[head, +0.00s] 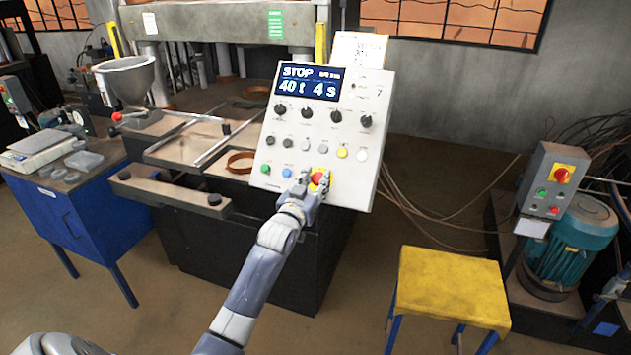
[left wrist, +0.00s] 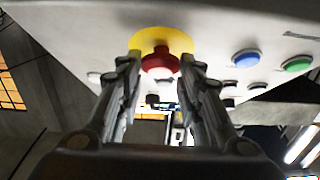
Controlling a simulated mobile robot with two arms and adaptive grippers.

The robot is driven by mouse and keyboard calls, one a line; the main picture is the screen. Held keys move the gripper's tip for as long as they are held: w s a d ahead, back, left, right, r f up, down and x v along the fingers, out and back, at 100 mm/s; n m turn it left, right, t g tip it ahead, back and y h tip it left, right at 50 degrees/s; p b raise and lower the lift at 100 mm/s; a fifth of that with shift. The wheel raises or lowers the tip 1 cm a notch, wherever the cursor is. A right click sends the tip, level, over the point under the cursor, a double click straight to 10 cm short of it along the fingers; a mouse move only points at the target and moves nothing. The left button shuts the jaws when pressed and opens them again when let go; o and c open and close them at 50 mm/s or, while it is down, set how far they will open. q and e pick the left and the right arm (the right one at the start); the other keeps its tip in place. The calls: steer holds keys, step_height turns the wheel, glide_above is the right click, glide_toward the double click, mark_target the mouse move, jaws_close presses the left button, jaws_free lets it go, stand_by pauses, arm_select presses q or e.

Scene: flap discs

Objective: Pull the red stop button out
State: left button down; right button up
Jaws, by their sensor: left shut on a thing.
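The red stop button (head: 317,178) sits on a yellow backing plate at the bottom of the white control panel (head: 330,125). In the left wrist view the red button (left wrist: 160,60) shows in front of its yellow plate (left wrist: 162,38). My left gripper (head: 316,185) is at the panel, with one finger on each side of the button. The left wrist view shows the two fingers (left wrist: 161,72) flanking the red button, shut on it.
The panel carries a display (head: 310,81) reading STOP, black knobs and other coloured buttons. A yellow-topped stool (head: 452,285) stands at the lower right. A second red switch on a yellow plate (head: 562,175) is by a green motor (head: 572,245). A blue cabinet (head: 75,215) stands left.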

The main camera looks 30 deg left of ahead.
arm_select(q)
steer(key=shift+s+r, duration=0.2)
steer(key=shift+r, duration=0.15)
steer(key=shift+s+d+r, duration=0.15)
steer(key=shift+s, duration=0.2)
steer(key=shift+s+r, duration=0.1)
steer(key=c, duration=1.3)
jaws_free()
steer(key=v, duration=1.1)
steer(key=shift+s, duration=0.35)
arm_select(e)
steer(key=shift+s+r, duration=0.25)
steer(key=shift+s, duration=0.15)
